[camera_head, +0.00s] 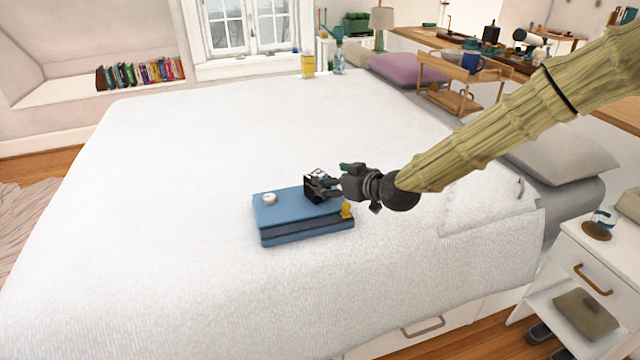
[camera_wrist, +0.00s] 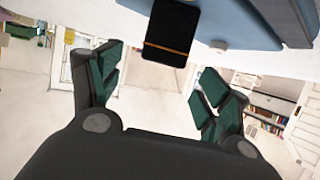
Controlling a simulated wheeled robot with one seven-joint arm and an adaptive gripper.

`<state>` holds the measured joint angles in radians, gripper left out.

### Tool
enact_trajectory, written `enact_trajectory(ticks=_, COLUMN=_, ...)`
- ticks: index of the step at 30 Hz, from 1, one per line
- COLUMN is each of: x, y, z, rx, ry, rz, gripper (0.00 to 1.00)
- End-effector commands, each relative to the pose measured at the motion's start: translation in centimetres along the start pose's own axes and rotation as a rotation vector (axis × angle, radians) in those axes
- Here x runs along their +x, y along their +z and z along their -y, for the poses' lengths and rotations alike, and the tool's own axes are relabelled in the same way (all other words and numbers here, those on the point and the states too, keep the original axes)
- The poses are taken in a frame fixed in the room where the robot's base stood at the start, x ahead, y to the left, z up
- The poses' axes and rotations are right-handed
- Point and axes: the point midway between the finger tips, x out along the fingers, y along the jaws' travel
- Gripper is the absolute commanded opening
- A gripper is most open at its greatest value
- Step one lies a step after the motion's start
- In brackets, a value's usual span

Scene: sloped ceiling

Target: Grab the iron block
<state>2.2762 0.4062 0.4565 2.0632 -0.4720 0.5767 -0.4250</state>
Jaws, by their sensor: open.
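A dark block (camera_head: 316,188), which looks like the iron block, stands on a blue case (camera_head: 282,222) on the bed. Its top looks patterned in the head view. In the wrist view the dark block (camera_wrist: 170,30) shows a thin gold line and lies at the top of the picture, beyond the fingertips. My gripper (camera_head: 336,184) is right beside the block on its right. In the wrist view my gripper (camera_wrist: 160,75) has its green-padded fingers spread, with nothing between them. Whether a fingertip touches the block is unclear.
The white bed (camera_head: 150,220) around the case is mostly clear. Pillows, a wooden tray stand (camera_head: 455,80) and a nightstand (camera_head: 590,260) lie to the right.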

Motion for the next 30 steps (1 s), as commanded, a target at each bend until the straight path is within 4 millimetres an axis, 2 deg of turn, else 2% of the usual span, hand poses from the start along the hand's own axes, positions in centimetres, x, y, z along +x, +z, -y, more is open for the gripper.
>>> enact_trajectory(ticks=6, x=1.9, y=-0.3, z=0.8, rx=-0.009, ry=-0.001, rz=0.006, gripper=0.77)
enact_trajectory(ticks=13, x=4.2, y=-0.1, z=-0.5, rx=-0.002, ry=-0.002, rz=0.002, gripper=0.77)
enact_trajectory(ticks=18, x=5.8, y=-0.1, z=-0.5, rx=-0.002, ry=-0.004, rz=0.002, gripper=0.77)
enact_trajectory(ticks=27, x=6.2, y=-0.2, z=-0.4, rx=-0.002, ry=-0.006, rz=0.0, gripper=0.77)
enact_trajectory(ticks=30, x=6.2, y=-0.2, z=-0.4, rx=-0.003, ry=-0.006, rz=0.0, gripper=0.6)
